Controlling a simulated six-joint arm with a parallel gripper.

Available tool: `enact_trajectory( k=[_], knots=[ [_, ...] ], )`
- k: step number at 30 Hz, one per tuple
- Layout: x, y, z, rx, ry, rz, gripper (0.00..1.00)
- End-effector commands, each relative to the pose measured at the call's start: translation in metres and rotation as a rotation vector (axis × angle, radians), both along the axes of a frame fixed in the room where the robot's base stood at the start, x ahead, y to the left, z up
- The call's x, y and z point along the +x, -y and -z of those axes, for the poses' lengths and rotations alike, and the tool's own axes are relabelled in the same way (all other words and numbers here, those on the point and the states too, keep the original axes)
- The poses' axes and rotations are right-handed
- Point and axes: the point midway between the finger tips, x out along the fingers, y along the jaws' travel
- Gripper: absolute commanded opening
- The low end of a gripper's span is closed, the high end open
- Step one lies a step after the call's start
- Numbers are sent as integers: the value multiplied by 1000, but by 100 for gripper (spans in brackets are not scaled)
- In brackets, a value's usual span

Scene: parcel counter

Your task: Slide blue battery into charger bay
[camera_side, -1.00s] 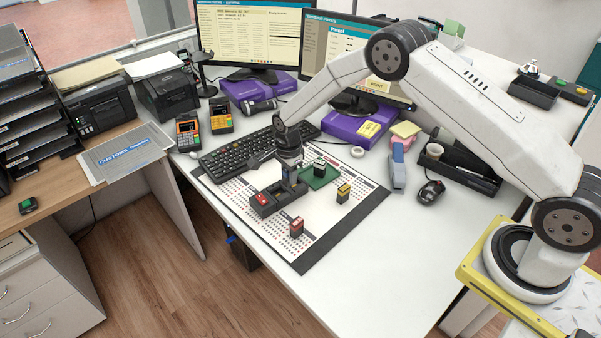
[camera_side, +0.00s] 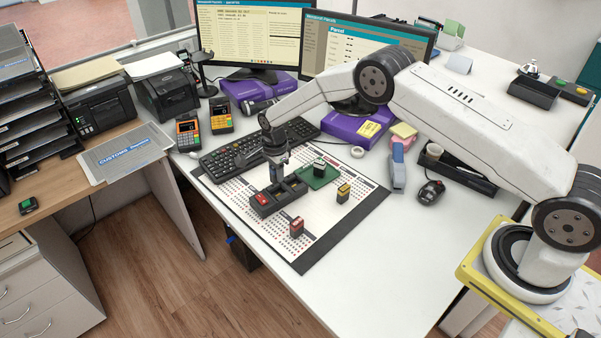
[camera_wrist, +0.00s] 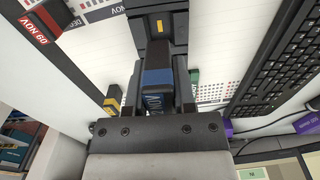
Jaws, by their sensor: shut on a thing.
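My gripper (camera_side: 278,165) is shut on the blue battery (camera_wrist: 158,80), which stands between its two fingers in the wrist view. In the side view the battery is small and partly covered by the fingers, over the dark charger (camera_side: 282,203). The charger also shows in the wrist view (camera_wrist: 153,52), beyond the battery. A red battery (camera_side: 262,198) sits in the charger's left end, and its right part looks empty. I cannot tell whether the blue battery's lower end is inside a bay or just above it.
A loose red battery (camera_side: 296,227) and a yellow one (camera_side: 343,192) stand on the dotted mat (camera_side: 322,222). The keyboard (camera_side: 235,153) lies close behind.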

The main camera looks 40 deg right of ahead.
Motion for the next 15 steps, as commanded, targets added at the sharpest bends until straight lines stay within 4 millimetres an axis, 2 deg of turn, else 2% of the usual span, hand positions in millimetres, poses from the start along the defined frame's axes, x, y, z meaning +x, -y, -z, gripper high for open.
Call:
enact_trajectory(
  k=[15],
  knots=[
    [0,0,27,0,1,0,0]
  ],
)
